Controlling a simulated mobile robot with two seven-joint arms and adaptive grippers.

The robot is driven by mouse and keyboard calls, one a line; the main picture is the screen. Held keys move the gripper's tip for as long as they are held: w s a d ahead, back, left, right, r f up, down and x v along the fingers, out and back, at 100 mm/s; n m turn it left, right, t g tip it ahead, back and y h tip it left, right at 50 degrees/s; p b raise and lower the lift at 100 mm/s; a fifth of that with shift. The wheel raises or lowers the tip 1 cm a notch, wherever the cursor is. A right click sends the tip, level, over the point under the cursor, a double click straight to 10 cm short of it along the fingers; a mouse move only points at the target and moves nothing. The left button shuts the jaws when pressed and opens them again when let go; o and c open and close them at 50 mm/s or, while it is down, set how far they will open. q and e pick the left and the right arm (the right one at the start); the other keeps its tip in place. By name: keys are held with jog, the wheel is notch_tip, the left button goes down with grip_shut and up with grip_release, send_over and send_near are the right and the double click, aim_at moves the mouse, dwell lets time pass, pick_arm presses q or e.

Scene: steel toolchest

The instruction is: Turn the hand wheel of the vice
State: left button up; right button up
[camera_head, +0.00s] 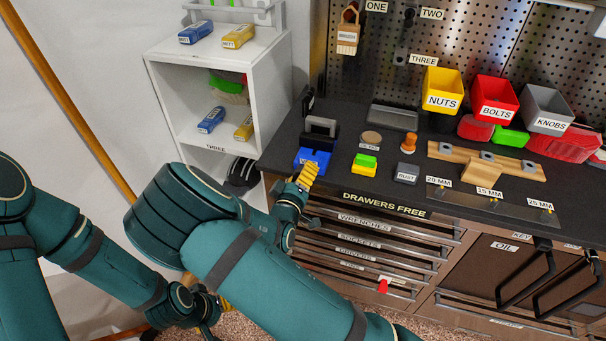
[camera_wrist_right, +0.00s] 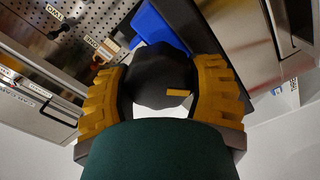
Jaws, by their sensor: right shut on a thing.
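The vice (camera_head: 312,157) has a blue body and grey jaws and stands at the left end of the dark worktop. Its blue body also shows at the top of the right wrist view (camera_wrist_right: 158,27). My right gripper (camera_head: 307,176) is at the vice's front side. In the right wrist view the yellow fingers of that gripper (camera_wrist_right: 160,88) are shut on the dark round hand wheel (camera_wrist_right: 158,72), one on each side. A yellow mark shows on the wheel. In the head view my fingers hide the wheel. My left gripper (camera_head: 222,303) hangs low, mostly hidden by its arm.
On the worktop right of the vice are a block with green and yellow parts (camera_head: 364,164), a grey RUST block (camera_head: 406,173) and an orange-handled item (camera_head: 409,144). A white shelf unit (camera_head: 164,84) stands left. Drawers (camera_head: 360,238) lie below the worktop.

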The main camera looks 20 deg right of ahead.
jog(key=o, duration=1.2)
jog(key=shift+s+a, duration=0.1)
jog(key=v, duration=1.2)
